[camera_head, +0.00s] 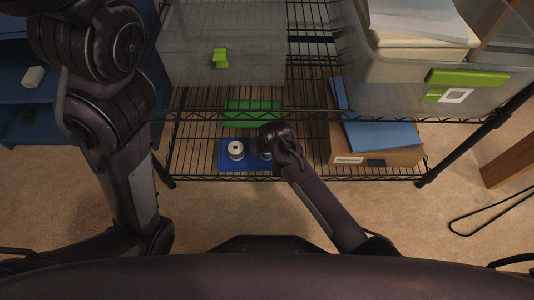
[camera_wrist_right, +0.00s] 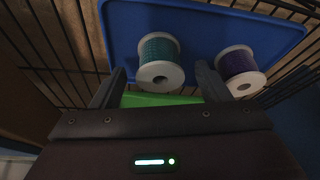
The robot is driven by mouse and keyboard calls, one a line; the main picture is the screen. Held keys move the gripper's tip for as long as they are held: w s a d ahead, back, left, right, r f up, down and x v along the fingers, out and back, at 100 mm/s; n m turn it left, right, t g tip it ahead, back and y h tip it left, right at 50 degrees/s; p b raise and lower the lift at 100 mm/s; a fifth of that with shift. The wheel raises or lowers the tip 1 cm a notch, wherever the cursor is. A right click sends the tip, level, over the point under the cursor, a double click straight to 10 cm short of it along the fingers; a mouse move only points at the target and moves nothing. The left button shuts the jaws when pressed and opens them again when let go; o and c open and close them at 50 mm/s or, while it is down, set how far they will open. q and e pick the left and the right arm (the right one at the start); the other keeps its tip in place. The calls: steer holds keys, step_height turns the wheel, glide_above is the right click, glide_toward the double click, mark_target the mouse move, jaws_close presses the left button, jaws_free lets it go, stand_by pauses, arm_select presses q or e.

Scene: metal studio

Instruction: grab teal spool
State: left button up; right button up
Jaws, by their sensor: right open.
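The teal spool (camera_wrist_right: 160,58) has pale flanges and teal winding and sits on a blue tray (camera_wrist_right: 122,20) in the right wrist view. My right gripper (camera_wrist_right: 162,84) is open, with one finger to each side of the spool's near end in the picture. I cannot tell whether the fingers touch it. In the head view my right forearm reaches over the tray (camera_head: 228,167), and the gripper's fingers are hidden. A white-ended spool (camera_head: 235,148) shows there, its winding colour unclear. My left arm is at the left of the head view; its gripper is not visible.
A purple spool (camera_wrist_right: 240,70) stands just right of my right finger. A green container (camera_head: 250,106) lies behind the tray on the wire shelf. A cardboard box (camera_head: 375,155) is to the right. Clear bins (camera_head: 205,45) and a wire shelf edge are above.

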steer(key=shift+r, duration=0.1)
steer(key=shift+c, duration=0.4)
steer(key=c, duration=1)
